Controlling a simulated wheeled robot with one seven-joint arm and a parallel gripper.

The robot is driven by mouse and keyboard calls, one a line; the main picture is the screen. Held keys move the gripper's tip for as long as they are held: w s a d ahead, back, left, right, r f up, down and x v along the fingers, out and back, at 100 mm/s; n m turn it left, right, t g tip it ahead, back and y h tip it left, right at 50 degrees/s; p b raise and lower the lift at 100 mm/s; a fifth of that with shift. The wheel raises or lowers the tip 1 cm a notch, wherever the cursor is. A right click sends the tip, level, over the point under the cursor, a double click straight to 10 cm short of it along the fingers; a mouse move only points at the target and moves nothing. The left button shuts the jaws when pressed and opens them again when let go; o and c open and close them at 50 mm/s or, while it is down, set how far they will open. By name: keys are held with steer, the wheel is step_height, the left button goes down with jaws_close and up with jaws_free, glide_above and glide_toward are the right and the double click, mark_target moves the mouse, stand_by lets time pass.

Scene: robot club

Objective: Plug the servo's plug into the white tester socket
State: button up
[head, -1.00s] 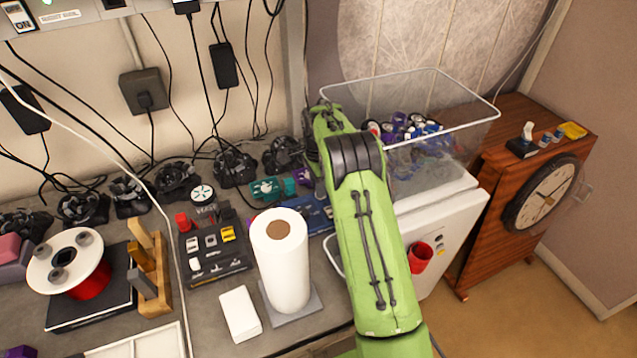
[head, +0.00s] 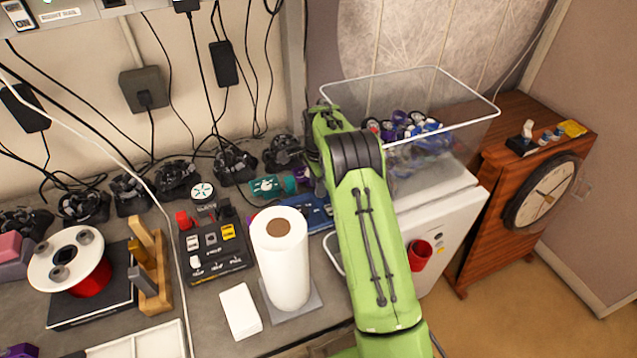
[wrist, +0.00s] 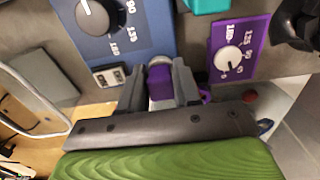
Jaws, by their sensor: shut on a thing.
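My gripper (wrist: 159,82) is shut on a purple plug (wrist: 160,84), held between its two grey fingers. A pale part shows at the plug's near end and a rounded grey-white part at its far end. A blue tester with a black dial (wrist: 120,45) is up and left of the fingers. A pale socket block (wrist: 109,76) with dark openings sits at its near edge, left of the plug and apart from it. A purple tester with a white dial (wrist: 238,32) is at the upper right. In the head view the blue tester (head: 318,217) is partly behind my arm, which hides the fingers.
A paper roll (head: 282,262) stands in front of the blue tester. A teal part (head: 267,187) lies behind it. A clear bin (head: 470,118) stands on the white cabinet to the right. A switch box (head: 215,262) is at left. Cables hang along the wall.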

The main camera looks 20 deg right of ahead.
steer(key=shift+f, duration=0.15)
steer(key=o, duration=1.1)
steer(key=shift+c, duration=0.2)
step_height(320, 180, up, 15)
steer(key=p, duration=0.3)
steer(key=s+a+r+n+t, duration=0.1)
steer(key=s+a+r+n, duration=0.25)
steer(key=s+r, duration=0.45)
steer(key=s+a+r+n+t, duration=0.2)
steer(key=s+a+r+n, duration=0.1)
steer(key=s+r+n, duration=0.5)
steer(key=s+a+f+n+t, duration=0.1)
steer(key=s+a+f+n, duration=0.1)
steer(key=s, duration=0.8)
steer(key=s+a+f+n+t, duration=0.1)
steer(key=s+f+n, duration=0.3)
steer(key=s, duration=0.5)
steer(key=shift+s+a+f+t, duration=0.3)
steer(key=shift+s+a+f, duration=0.05)
steer(key=shift+a, duration=0.05)
